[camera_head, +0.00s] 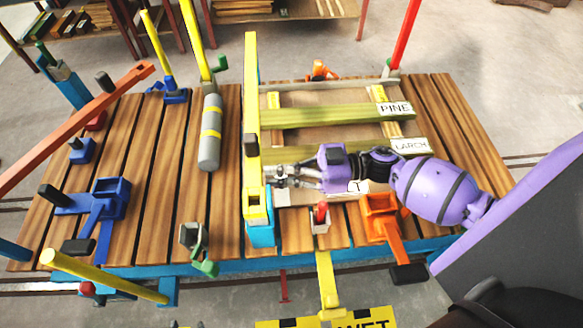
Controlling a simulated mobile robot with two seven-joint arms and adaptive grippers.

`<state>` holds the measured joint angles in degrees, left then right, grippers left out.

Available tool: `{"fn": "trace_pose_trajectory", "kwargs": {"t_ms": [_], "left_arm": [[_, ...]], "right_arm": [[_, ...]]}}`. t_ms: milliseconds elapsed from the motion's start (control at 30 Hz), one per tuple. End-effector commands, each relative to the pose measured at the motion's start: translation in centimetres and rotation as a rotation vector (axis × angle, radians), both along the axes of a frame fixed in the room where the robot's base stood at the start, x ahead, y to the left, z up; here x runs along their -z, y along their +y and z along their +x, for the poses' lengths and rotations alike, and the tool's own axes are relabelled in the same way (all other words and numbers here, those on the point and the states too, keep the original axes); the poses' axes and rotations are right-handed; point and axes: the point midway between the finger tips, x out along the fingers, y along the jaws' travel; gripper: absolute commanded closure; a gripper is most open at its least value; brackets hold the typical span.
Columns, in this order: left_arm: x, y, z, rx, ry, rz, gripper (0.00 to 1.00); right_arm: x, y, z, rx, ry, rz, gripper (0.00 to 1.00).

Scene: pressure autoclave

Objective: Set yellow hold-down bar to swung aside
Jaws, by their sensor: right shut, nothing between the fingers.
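The yellow hold-down bar (252,90) is a long straight yellow bar with a dark knob (250,140) on its side. It runs front to back over the wooden table, along the left edge of the plank frame. Its near end is at a blue bracket (261,233) on the table's front edge. My right gripper (270,177) comes in from the right and is shut and empty. Its fingertips are right beside the bar's near part; I cannot tell whether they touch it. My left gripper is not in view.
Planks labelled PINE (330,115) and LARCH (340,148) lie right of the bar. Blue clamps (105,200), an orange clamp (381,208) and a green-handled clamp (197,240) stand on the slatted table.

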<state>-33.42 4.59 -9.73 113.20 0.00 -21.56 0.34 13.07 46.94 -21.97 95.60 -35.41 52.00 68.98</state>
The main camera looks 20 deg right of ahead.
Motion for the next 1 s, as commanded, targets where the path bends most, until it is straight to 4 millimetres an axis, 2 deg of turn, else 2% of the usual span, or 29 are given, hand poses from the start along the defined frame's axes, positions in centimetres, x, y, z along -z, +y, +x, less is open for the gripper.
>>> {"fn": "trace_pose_trajectory", "kwargs": {"t_ms": [367,467,700,800,1000], "left_arm": [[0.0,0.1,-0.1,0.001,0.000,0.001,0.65],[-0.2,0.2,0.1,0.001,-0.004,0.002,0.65],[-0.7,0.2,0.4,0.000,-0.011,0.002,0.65],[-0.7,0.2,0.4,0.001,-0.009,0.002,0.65],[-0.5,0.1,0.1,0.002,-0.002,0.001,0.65]], "right_arm": [[0.1,0.3,0.0,-0.001,0.001,0.000,1.00],[0.0,1.7,0.4,-0.002,0.000,0.004,1.00],[-0.1,6.4,1.7,-0.001,-0.002,0.003,1.00],[0.0,7.2,1.8,-0.001,0.001,0.001,1.00],[0.1,7.4,1.9,0.000,0.002,0.000,1.00]]}}
